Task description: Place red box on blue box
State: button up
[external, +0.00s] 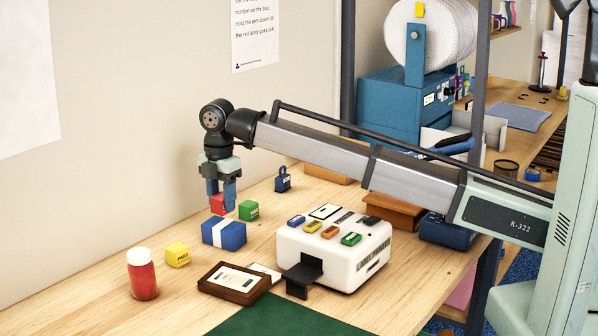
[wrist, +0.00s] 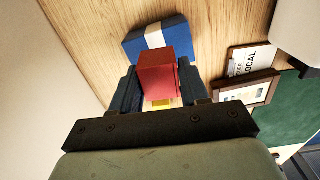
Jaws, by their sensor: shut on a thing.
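My gripper (external: 222,196) is shut on the red box (external: 217,207) and points down above the wood bench. In the wrist view the red box (wrist: 157,75) sits between the two dark fingers (wrist: 164,92). The blue box (external: 223,233) has a white band and lies on the bench, just below the held red box in the external view. In the wrist view the blue box (wrist: 146,43) shows beyond the red box, which covers part of it. I cannot tell the exact gap between the two boxes.
A green box (external: 249,210) and a yellow box (external: 177,254) stand near the blue box. A red jar (external: 142,275) with a white lid, a brown frame (external: 234,283) and a white machine (external: 335,250) are also on the bench. A dark blue padlock-shaped thing (external: 283,181) stands behind.

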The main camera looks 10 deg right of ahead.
aim_at(222, 209)
jog(key=shift+f, duration=1.5)
jog(key=shift+f, duration=0.15)
jog(key=o, duration=1.1)
jog(key=shift+o, duration=0.2)
notch_tip(222, 209, up, 12)
jog(key=shift+r, duration=0.2)
